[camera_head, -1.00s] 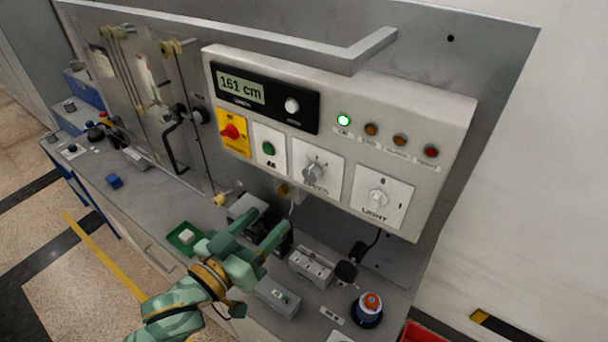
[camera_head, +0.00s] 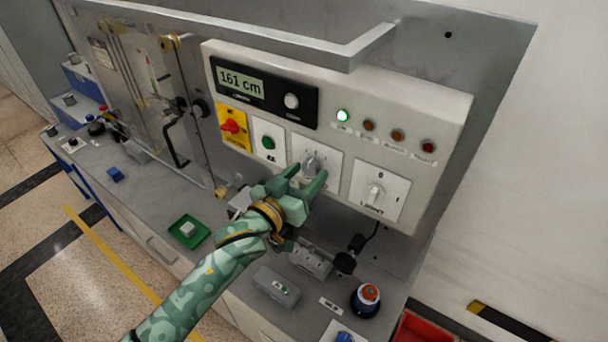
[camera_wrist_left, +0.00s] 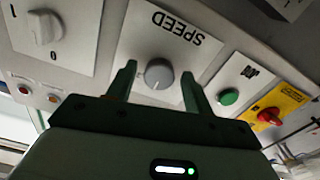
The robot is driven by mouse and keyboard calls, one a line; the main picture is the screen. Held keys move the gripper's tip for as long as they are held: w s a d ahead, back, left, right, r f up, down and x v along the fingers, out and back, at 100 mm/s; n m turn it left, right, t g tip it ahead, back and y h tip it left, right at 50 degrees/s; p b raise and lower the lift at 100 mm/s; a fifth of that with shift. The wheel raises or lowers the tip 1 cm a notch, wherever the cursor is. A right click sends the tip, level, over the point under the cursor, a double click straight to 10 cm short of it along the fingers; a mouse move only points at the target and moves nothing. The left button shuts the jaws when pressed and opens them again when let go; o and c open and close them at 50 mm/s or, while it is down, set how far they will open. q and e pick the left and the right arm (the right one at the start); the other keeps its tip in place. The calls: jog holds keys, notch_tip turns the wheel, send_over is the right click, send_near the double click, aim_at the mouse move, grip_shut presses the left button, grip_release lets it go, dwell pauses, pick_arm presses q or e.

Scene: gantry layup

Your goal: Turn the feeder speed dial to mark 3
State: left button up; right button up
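The feeder speed dial (camera_head: 311,162) is a grey knob on a white plate in the panel, partly hidden by my left gripper in the head view. In the left wrist view the grey dial (camera_wrist_left: 159,74) sits on the plate lettered SPEED, between my fingers. My left gripper (camera_head: 304,175) is open, one finger on each side of the dial, with gaps to both. In the left wrist view its fingertips (camera_wrist_left: 157,76) show apart. The marks around the dial are too small to read. My right gripper is not in view.
Beside the dial are a green button (camera_head: 268,143), a red rotary switch (camera_head: 230,126) on a yellow plate, and the LIGHT knob (camera_head: 375,194). A display (camera_head: 241,82) reads 161 cm. A green tray (camera_head: 189,233) and a blue-and-orange round item (camera_head: 367,298) are on the bench.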

pick_arm(q)
jog(key=c, duration=0.8)
jog(key=shift+o, duration=0.2)
jog(key=shift+m, duration=0.3)
jog(key=m+p, duration=0.2)
jog(key=m, duration=0.1)
jog(key=shift+w+a+m+p, duration=0.15)
jog(key=shift+m+p, duration=0.6)
jog(key=shift+m, duration=1.95)
jog(key=o, duration=1)
